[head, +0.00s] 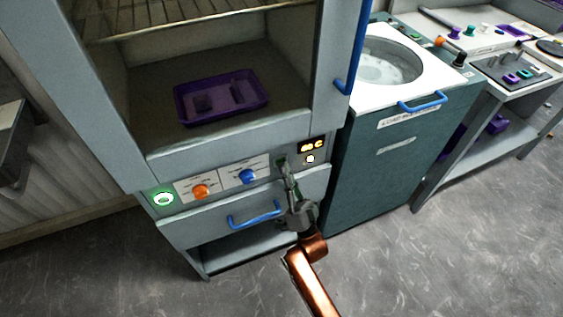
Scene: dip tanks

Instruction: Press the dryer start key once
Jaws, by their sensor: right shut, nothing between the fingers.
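The dryer is a grey cabinet (110,95) with its open chamber at the left of the head view. Its sloped control panel has a lit green round key (162,198) at the left end, an orange knob (201,191), a blue knob (247,176), a small lit display (312,146) and a small white light (310,159). The labels are too small to read, so I cannot tell which is the start key. My right gripper (284,168) is shut and empty, its tips at the panel between blue knob and display. They hide the spot behind; contact is unclear. My left gripper is out of view.
A purple tray (247,103) lies in the dryer chamber under a wire rack (160,14). A blue drawer handle (254,215) sits below the panel. A teal machine with a round basin (387,62) stands close on the right, with a bench beyond. The floor in front is clear.

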